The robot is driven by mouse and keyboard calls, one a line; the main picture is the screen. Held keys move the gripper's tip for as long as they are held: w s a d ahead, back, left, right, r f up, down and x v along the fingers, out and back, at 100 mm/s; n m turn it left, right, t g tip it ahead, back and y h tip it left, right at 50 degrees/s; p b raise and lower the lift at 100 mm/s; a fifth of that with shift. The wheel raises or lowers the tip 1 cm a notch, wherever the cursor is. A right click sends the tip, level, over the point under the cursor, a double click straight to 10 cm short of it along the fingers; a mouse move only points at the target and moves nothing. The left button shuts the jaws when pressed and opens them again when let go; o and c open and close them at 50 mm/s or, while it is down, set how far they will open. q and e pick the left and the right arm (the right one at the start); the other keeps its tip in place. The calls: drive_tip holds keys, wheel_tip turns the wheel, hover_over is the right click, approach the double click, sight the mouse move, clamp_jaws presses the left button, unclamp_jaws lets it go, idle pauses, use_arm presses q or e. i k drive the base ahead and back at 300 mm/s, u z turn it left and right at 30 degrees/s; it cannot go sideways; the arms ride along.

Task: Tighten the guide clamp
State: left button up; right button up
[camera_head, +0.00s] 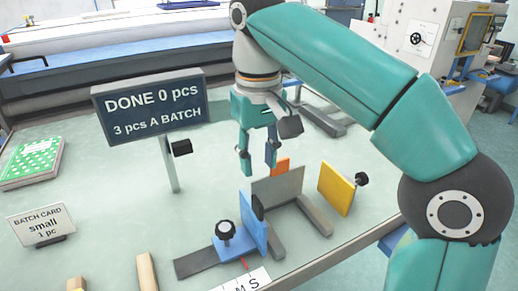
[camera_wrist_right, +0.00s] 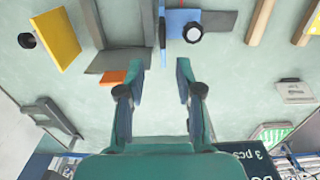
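The guide is a blue upright plate (camera_head: 255,222) on a dark grey rail (camera_head: 195,263). Its clamp has a black knob (camera_head: 226,230) on the left side. The wrist view shows the blue plate (camera_wrist_right: 175,22) and the knob (camera_wrist_right: 193,33) at the top, beyond the fingertips. My right gripper (camera_head: 258,163) points down above the table, behind the guide and the grey plate (camera_head: 278,189). Its fingers are apart with nothing between them, as the wrist view (camera_wrist_right: 160,80) shows. It is clear of the knob. My left gripper is out of view.
An orange block (camera_head: 281,165) stands behind the grey plate, close to my right fingers. A yellow plate (camera_head: 336,188) with a black knob is to the right. A sign (camera_head: 150,105) on a post stands left. A size scale (camera_head: 247,281) lies at the front edge.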

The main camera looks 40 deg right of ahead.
sight(225, 230)
drive_tip(key=k, duration=1)
